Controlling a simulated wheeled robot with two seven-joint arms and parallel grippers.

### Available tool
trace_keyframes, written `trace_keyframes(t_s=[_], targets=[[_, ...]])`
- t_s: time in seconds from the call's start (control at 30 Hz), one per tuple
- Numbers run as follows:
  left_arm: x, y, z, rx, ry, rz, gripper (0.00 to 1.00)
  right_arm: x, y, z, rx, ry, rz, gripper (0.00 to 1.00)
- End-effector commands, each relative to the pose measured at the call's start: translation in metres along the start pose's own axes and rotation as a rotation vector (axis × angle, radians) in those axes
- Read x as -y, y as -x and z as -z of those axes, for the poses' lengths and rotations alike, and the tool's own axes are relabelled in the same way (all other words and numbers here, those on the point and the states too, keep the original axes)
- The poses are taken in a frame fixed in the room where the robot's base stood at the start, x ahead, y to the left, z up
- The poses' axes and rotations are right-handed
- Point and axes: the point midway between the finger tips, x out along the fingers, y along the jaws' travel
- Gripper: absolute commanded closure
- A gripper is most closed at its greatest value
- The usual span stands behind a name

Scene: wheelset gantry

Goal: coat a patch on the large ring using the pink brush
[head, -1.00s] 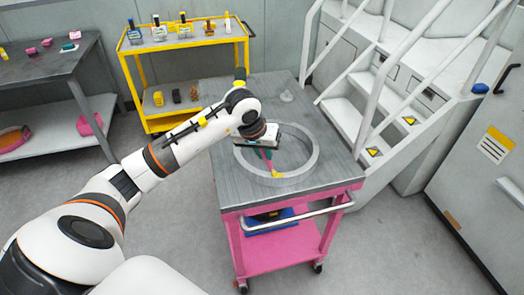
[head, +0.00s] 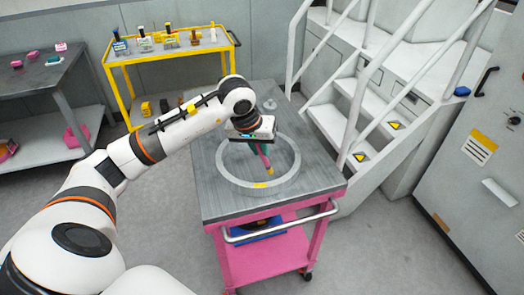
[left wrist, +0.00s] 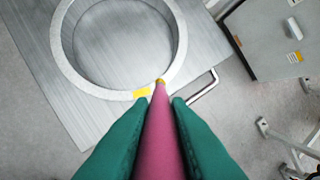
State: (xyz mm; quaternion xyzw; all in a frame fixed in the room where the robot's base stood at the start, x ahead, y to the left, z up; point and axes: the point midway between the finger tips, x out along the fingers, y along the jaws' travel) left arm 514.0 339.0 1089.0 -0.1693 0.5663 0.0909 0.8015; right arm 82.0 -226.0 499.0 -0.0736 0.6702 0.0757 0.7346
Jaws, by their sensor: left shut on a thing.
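The large ring (head: 291,178) lies flat on the grey top of the pink cart; it also fills the upper left of the left wrist view (left wrist: 57,45). A yellow patch (head: 260,185) marks its near rim, also clear in the left wrist view (left wrist: 142,92). My left gripper (head: 263,147) is shut on the pink brush (head: 264,158) and holds it tip down over the ring's opening. In the left wrist view the brush (left wrist: 161,125) sits between the green fingers. Its yellow tip appears apart from the patch; its height is unclear. My right gripper is not in view.
The pink cart (head: 262,264) has a front handle bar and a blue item below. A small grey piece (head: 270,103) stands behind the ring. White stairs with railings (head: 350,105) rise close on the right. A yellow shelf cart (head: 175,55) stands behind, a dark table (head: 40,75) left.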

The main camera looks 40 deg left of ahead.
Motion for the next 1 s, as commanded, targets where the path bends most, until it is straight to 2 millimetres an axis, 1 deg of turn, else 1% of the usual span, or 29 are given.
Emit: trace_keyframes(t_s=[0.03, 0.2, 0.37, 0.87, 0.93, 1.0], targets=[[0.000, 0.008, -0.002, 0.003, 0.001, -0.001, 1.00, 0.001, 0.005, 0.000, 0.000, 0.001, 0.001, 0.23], [0.000, 0.022, -0.005, 0.003, 0.007, -0.002, 1.00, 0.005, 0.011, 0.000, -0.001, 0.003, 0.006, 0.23], [0.000, 0.027, -0.005, 0.003, 0.009, -0.003, 1.00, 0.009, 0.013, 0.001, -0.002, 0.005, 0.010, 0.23], [0.000, 0.026, -0.005, 0.002, 0.009, -0.003, 1.00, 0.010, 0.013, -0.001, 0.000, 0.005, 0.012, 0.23], [0.002, 0.021, 0.000, -0.002, -0.001, -0.004, 1.00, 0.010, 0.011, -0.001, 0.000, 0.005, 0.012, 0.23], [0.007, 0.007, 0.010, -0.006, -0.026, -0.004, 1.00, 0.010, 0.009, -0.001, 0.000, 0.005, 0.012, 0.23]])
